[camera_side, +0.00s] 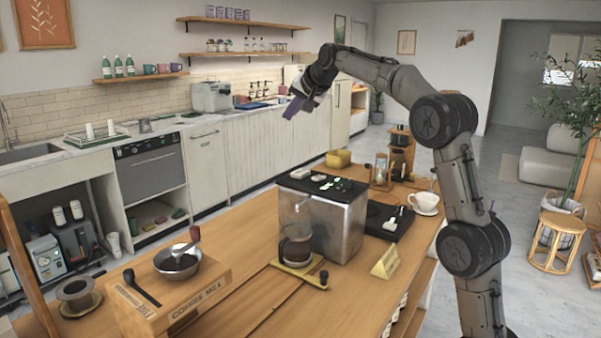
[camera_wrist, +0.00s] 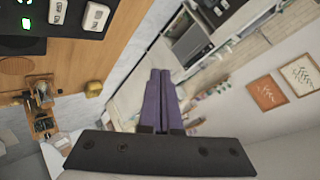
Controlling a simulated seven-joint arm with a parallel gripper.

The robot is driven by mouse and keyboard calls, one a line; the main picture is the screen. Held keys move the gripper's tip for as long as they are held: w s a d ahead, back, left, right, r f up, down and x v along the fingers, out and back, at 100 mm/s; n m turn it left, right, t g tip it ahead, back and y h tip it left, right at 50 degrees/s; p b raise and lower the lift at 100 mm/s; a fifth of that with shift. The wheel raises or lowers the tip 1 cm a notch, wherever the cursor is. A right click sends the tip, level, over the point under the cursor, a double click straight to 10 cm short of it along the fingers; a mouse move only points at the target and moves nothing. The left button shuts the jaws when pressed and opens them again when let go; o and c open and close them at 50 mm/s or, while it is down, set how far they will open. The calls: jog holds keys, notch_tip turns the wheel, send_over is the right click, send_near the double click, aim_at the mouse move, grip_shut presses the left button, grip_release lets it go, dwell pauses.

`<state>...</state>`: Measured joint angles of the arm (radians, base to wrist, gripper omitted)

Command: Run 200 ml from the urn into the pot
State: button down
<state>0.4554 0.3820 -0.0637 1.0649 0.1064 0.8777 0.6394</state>
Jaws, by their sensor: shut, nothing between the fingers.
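The urn (camera_side: 345,217) is a boxy metal machine with a dark top and a spout on its left face, standing on the wooden counter. A glass pot (camera_side: 296,250) with a brownish look stands below the spout on a small yellow tray (camera_side: 303,277). The pot's fill level is too small to tell. My gripper (camera_side: 294,106) is high above and behind the urn, touching nothing. Its purple fingers are shut together and empty in the wrist view (camera_wrist: 162,95). A dark panel with a green display (camera_wrist: 25,22) and white switches (camera_wrist: 93,17) shows at that view's top left.
A metal bowl (camera_side: 178,264) with a utensil sits on a wooden box (camera_side: 170,300) at the left. A yellow sign (camera_side: 386,263), a dark scale (camera_side: 388,222) and a white cup (camera_side: 425,202) are right of the urn. The counter's left middle is largely clear.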

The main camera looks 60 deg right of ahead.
jog(key=m+g, duration=0.1)
send_over(302, 173)
notch_tip(302, 173, down, 6)
jog(key=shift+w+d+f, duration=0.1)
jog(key=shift+w+d, duration=0.05)
jog(key=shift+d, duration=0.05)
jog(key=shift+f, duration=0.1)
jog(key=shift+f, duration=4.3)
jog(key=shift+f, duration=0.1)
jog(key=shift+f, duration=0.3)
